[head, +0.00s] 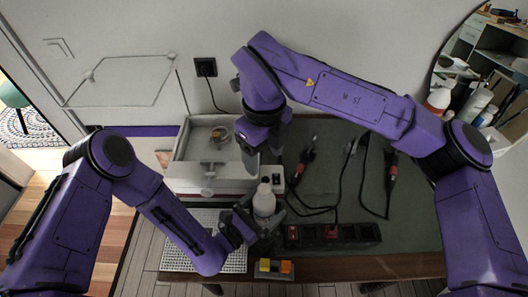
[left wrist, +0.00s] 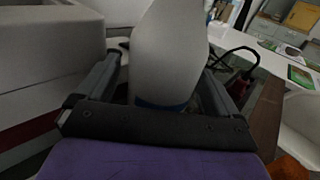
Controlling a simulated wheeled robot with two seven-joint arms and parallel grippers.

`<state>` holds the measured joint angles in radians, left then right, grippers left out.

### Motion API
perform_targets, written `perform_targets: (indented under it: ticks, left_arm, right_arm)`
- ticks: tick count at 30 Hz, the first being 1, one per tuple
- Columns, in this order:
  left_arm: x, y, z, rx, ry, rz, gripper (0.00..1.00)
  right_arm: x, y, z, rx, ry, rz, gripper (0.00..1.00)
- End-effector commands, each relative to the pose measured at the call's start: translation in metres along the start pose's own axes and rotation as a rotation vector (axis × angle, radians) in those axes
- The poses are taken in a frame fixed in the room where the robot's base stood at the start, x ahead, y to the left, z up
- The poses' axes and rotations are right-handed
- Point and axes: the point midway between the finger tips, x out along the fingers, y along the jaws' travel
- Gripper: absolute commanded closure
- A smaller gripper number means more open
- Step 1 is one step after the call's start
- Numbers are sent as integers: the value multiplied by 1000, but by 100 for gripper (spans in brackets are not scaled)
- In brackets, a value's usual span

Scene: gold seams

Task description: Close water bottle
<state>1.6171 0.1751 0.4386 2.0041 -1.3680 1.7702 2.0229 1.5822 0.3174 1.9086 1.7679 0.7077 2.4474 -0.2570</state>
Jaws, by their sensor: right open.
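The white water bottle (head: 264,200) stands upright near the table's front edge, its narrow neck pointing up. My left gripper (head: 262,222) has its fingers on either side of the bottle's body, shut on it. In the left wrist view the bottle (left wrist: 168,55) fills the space between the two fingers, with a blue band low on it; its top is out of frame. My right gripper (head: 262,156) is open, pointing down above and just behind the bottle's neck, apart from it. I cannot tell whether a cap is on the neck.
A white box-like tray (head: 190,178) with small items stands left of the bottle. A black power strip (head: 333,235) and cabled tools (head: 390,172) lie to the right. Yellow and orange blocks (head: 274,267) sit at the front edge. The green mat's right part (head: 412,215) is clear.

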Motion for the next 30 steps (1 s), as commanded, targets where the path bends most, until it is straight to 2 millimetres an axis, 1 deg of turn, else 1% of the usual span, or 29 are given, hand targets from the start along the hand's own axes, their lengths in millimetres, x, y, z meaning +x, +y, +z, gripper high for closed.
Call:
perform_targets:
  ticks: [5, 8, 11, 18, 21, 25, 30]
  left_arm:
    - [0, 0, 0, 0, 0, 0, 6]
    - [-5, 0, -2, 0, 0, 0, 6]
    - [-20, 1, -4, -1, 2, 1, 6]
    - [-73, 1, -4, -2, 2, 3, 6]
    - [-90, 1, -3, -1, 1, 3, 6]
    - [-102, 1, -1, -1, 0, 1, 6]
    - [-106, 0, 0, 0, 0, 0, 6]
  right_arm:
    - [0, 0, 0, 0, 0, 0, 36]
    - [3, 0, 0, 0, 0, 0, 36]
    - [10, 0, 0, 0, 0, 0, 36]
    - [29, 0, 0, 0, 0, 0, 36]
    - [33, 0, 0, 0, 0, 0, 36]
    - [36, 0, 0, 0, 0, 0, 36]
    - [35, 0, 0, 0, 0, 0, 36]
